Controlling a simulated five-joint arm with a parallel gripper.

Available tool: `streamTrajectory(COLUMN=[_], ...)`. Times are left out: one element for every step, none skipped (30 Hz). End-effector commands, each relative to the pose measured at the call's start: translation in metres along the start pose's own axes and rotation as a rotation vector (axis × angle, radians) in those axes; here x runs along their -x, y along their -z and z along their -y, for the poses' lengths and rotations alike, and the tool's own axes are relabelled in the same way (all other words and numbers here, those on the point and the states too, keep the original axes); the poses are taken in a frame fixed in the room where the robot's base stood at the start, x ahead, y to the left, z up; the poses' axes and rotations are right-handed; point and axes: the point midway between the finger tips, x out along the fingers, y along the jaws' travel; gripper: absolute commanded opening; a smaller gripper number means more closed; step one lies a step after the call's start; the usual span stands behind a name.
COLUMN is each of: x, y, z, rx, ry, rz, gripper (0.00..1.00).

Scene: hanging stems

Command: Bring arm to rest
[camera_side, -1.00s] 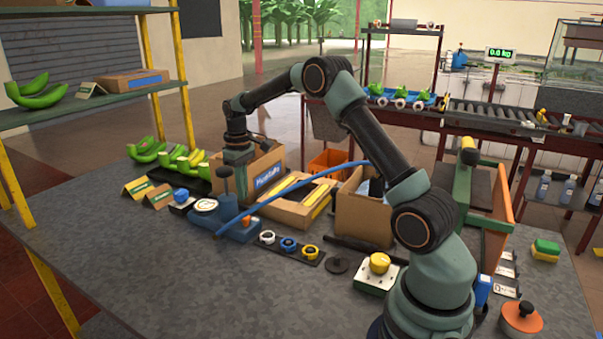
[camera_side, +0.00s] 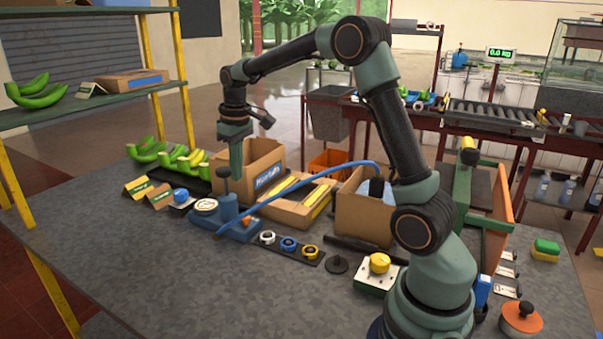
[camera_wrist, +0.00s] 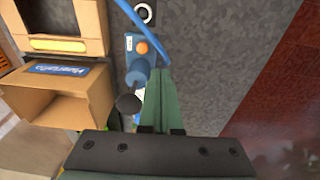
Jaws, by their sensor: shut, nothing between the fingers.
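My gripper (camera_side: 236,172) is shut and empty. In the side view it points down, raised above the table by the open cardboard box (camera_side: 262,158) and the blue device with a dark knob (camera_side: 228,212). In the wrist view the closed fingers (camera_wrist: 160,95) show over the bench, with the blue device (camera_wrist: 138,60) just left of the tips and the box (camera_wrist: 60,100) further left. My arm is bent, its elbow high.
Green bananas (camera_side: 170,155) lie at the table's back left. A flat cardboard tray (camera_side: 290,205), another open box (camera_side: 362,218) and a yellow-knobbed white unit (camera_side: 378,270) stand along the middle. A blue hose (camera_side: 300,182) arches over the tray. The front left table is bare.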

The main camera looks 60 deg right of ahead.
Motion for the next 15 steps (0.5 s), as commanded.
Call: streamTrajectory(x=[0.014, 0.021, 0.029, 0.035, 0.04, 0.047, 0.051, 0.056, 0.061, 0.065, 0.068, 0.072, 0.074, 0.076, 0.079], y=[-0.007, -0.011, -0.018, -0.022, -0.027, -0.035, -0.04, -0.046, -0.054, -0.06, -0.066, -0.074, -0.081, -0.087, -0.096], z=[0.01, 0.015, 0.022, 0.027, 0.032, 0.039, 0.043, 0.048, 0.055, 0.059, 0.063, 0.069, 0.073, 0.077, 0.083], rx=[0.002, 0.003, 0.003, 0.002, 0.002, 0.003, 0.002, 0.001, 0.002, 0.001, 0.001, 0.001, 0.001, 0.0, 0.0], ry=[-0.005, -0.006, -0.008, -0.01, -0.011, -0.012, -0.013, -0.013, -0.014, -0.014, -0.013, -0.012, -0.012, -0.01, -0.009], rz=[-0.026, -0.038, -0.055, -0.069, -0.082, -0.098, -0.111, -0.125, -0.142, -0.155, -0.168, -0.186, -0.198, -0.211, -0.23], gripper=[0.0, 0.0, 0.0, 0.0, 0.0, 0.0, 0.0, 0.0, 0.0, 0.0, 0.0, 0.0, 0.0, 0.0, 0.0])
